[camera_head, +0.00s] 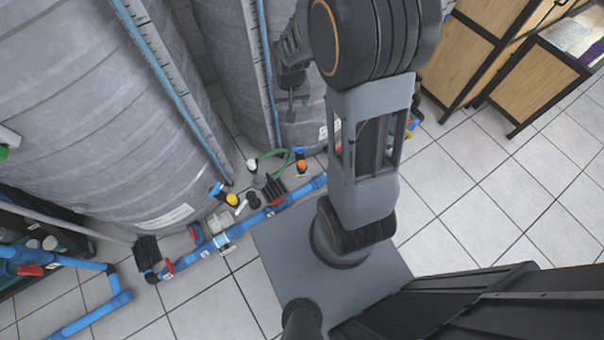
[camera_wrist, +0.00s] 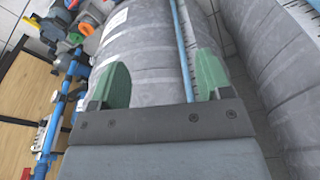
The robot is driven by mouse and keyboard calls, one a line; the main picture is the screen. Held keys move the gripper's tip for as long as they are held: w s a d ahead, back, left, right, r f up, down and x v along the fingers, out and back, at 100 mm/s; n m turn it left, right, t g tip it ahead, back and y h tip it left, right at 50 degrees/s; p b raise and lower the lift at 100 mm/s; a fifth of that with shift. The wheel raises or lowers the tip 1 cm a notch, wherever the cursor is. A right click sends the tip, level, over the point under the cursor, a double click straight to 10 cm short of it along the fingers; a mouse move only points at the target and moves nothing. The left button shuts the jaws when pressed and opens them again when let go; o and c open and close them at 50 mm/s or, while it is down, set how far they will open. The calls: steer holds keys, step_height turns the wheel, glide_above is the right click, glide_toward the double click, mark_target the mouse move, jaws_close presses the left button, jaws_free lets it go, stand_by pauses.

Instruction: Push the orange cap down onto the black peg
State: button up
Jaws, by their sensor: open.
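A small orange cap (camera_head: 301,164) shows in the head view, among the fittings by the blue pipe at the foot of the tanks. A dark piece shows just below it, but I cannot tell whether this is the black peg or whether the cap sits fully down on it. My gripper (camera_head: 291,98) hangs in front of the middle tank, above and apart from the cap. In the wrist view, my gripper (camera_wrist: 163,82) has its two green fingers wide apart with nothing between them. A small orange-red part at the upper left of that view is too small to identify.
Large grey ribbed tanks (camera_head: 120,110) stand behind the fittings. A blue pipe (camera_head: 215,240) runs along the floor with valves, a yellow cap (camera_head: 232,199) and a green hose (camera_head: 272,154). Wooden-panelled cabinets (camera_head: 485,55) stand at the upper right. Tiled floor (camera_head: 480,190) is clear at right.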

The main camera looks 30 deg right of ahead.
step_height(320, 180, down, 16)
steer(key=w+d+m+b, duration=0.1)
steer(key=w+d+b, duration=0.1)
steer(key=b, duration=0.2)
steer(key=m+g+b, duration=0.1)
steer(key=g+b, duration=0.1)
steer(key=b, duration=0.4)
glide_above(302, 163)
step_height(302, 163, down, 17)
steer(key=shift+s+r, duration=0.15)
step_height(302, 163, down, 9)
steer(key=shift+r+b, duration=0.2)
steer(key=shift+b, duration=1)
steer(key=shift+f, duration=0.1)
step_height(302, 163, down, 5)
steer(key=b, duration=0.2)
steer(key=shift+a+b, duration=0.1)
steer(key=shift+b, duration=0.2)
steer(key=shift+c, duration=0.2)
